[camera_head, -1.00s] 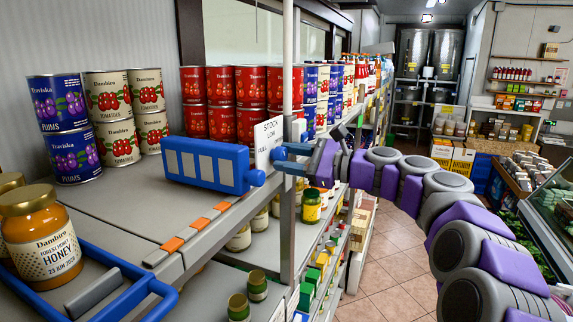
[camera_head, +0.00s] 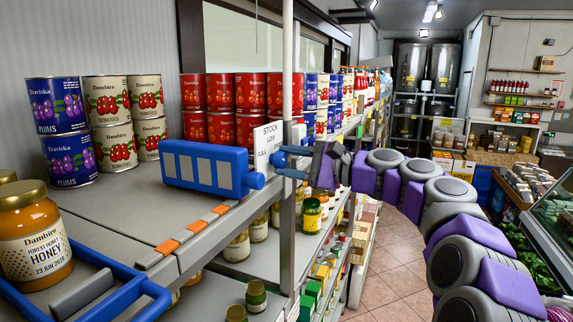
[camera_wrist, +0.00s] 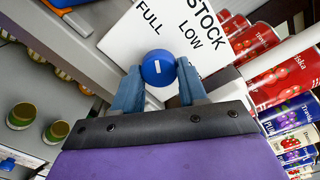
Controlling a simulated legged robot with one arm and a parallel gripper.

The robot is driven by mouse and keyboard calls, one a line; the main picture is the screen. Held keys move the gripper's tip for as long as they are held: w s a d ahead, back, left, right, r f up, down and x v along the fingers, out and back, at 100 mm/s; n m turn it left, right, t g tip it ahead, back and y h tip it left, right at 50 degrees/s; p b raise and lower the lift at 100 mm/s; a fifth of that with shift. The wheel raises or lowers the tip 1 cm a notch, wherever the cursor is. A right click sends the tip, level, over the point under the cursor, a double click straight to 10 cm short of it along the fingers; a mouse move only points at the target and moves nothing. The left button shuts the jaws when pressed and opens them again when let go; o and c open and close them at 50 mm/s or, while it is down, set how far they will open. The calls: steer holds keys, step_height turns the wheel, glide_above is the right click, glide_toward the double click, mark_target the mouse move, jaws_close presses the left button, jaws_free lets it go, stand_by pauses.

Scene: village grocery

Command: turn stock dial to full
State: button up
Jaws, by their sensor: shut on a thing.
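The stock dial is a round blue knob (camera_wrist: 158,68) with a short white mark, in front of a white sign (camera_wrist: 150,25) reading STOCK, LOW and FULL. In the wrist view my gripper (camera_wrist: 157,85) has its two blue fingers on either side of the knob, shut on it. The knob is mostly hidden there by the fingers.
A blue slotted box (camera_head: 205,166) lies on the shelf just left of the sign. Plum and tomato cans stand behind it. A honey jar (camera_head: 35,235) and a blue-handled basket (camera_head: 125,283) are at front left. The aisle floor (camera_head: 385,270) is clear.

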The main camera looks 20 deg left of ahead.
steer(key=shift+f, duration=0.2)
steer(key=o, duration=1.1)
steer(key=shift+d+r, duration=0.15)
steer(key=shift+d, duration=0.15)
steer(key=shift+c, duration=0.2)
steer(key=s+d+b, duration=0.1)
steer(key=d, duration=1.6)
steer(key=shift+s, duration=0.1)
